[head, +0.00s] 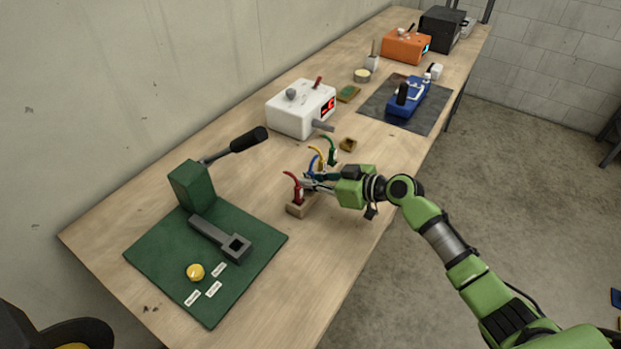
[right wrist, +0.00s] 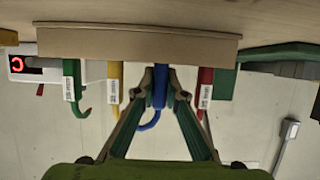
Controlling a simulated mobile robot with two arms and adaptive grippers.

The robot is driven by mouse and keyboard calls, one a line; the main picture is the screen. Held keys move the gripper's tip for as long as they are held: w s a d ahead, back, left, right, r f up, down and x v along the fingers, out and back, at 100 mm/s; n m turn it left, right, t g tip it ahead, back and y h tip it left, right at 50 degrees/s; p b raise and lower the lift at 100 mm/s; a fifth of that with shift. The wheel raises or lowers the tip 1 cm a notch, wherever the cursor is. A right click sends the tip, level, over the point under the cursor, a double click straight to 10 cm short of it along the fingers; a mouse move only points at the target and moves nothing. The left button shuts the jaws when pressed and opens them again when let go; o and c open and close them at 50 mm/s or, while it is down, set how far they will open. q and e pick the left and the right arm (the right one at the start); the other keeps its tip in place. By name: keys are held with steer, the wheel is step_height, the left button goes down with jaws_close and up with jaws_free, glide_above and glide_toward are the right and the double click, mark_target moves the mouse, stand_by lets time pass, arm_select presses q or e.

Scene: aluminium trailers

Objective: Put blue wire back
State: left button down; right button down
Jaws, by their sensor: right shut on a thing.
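A wooden block (head: 297,211) stands near the table's front edge with a row of coloured wires. It also shows in the upside-down right wrist view (right wrist: 85,44). My right gripper (head: 308,183) reaches in from the right, low beside the block. In the right wrist view its fingers close on the blue wire (right wrist: 160,88), whose end meets the block's edge; I cannot tell how deep it sits. The blue wire's curved tip (head: 312,160) shows above the gripper. The red wire (head: 293,181), yellow wire (head: 317,156) and green wire (head: 330,146) stand upright. My left gripper is out of view.
A green mat (head: 160,256) with a lever press (head: 192,186) lies at left. A white box with a red display (head: 298,112) stands behind the wires. A blue device (head: 405,104) sits on a dark mat farther back.

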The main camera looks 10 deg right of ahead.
steer(key=shift+f+b, duration=0.25)
steer(key=shift+b, duration=0.05)
steer(key=c, duration=2.1)
jaws_free()
steer(key=shift+r, duration=0.1)
steer(key=shift+r+p, duration=0.2)
steer(key=shift+p, duration=0.15)
steer(key=shift+s+d, duration=0.25)
steer(key=shift+d, duration=0.05)
steer(key=shift+b+v, duration=1.6)
steer(key=shift+v, duration=4.1)
steer(key=shift+a, duration=0.1)
